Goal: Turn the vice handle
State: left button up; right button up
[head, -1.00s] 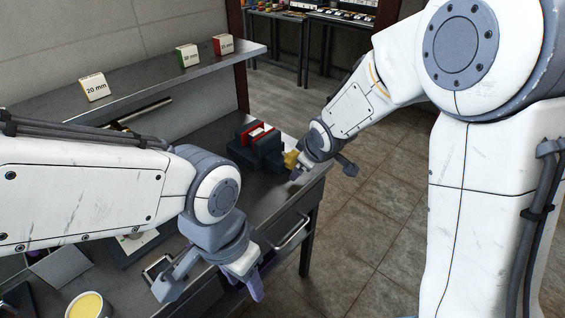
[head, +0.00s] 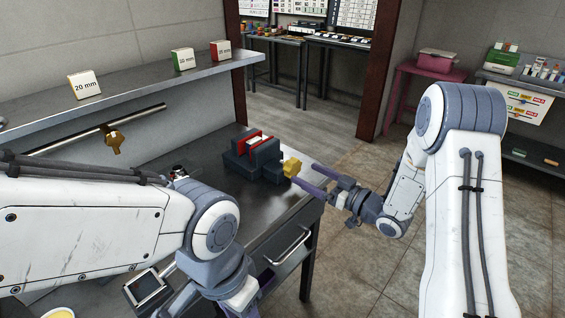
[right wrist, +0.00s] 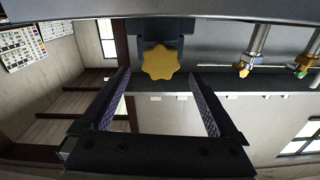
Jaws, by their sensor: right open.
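The dark grey vice (head: 262,160) with red jaw strips stands on the bench's far right corner. Its yellow lobed handle (head: 292,166) faces right. It also shows as a star-shaped knob in the right wrist view (right wrist: 160,62). My right gripper (head: 316,180) is open and empty, just right of the handle. In the right wrist view its purple-padded fingers (right wrist: 160,82) stand either side of the knob, apart from it, with the knob near the middle beyond the tips. My left gripper (head: 228,304) is at the bottom edge, partly cut off, far from the vice.
The dark metal bench (head: 208,150) has a drawer handle (head: 288,246) at its front. A shelf (head: 140,88) with several small boxes runs along the wall. A brass valve (head: 114,140) hangs on a pipe below it. Floor (head: 370,270) is free right of the bench.

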aim_at(283, 162)
jog(key=p+x, duration=0.1)
jog(key=x, duration=0.9)
jog(key=c, duration=1.4)
jog(key=shift+o, duration=0.2)
jog(key=shift+f+n+b, duration=0.25)
jog(key=shift+n+b, duration=0.55)
jog(key=shift+b, duration=0.2)
jog(key=n+b, duration=0.2)
jog(key=b, duration=0.1)
jog(key=shift+s+n, duration=0.1)
jog(key=shift+n, duration=0.3)
jog(key=shift+r+n+b, duration=0.15)
jog(key=shift+n+b, duration=1.15)
jog(key=shift+b, duration=0.25)
jog(key=o, duration=1.4)
jog(key=shift+c, duration=0.2)
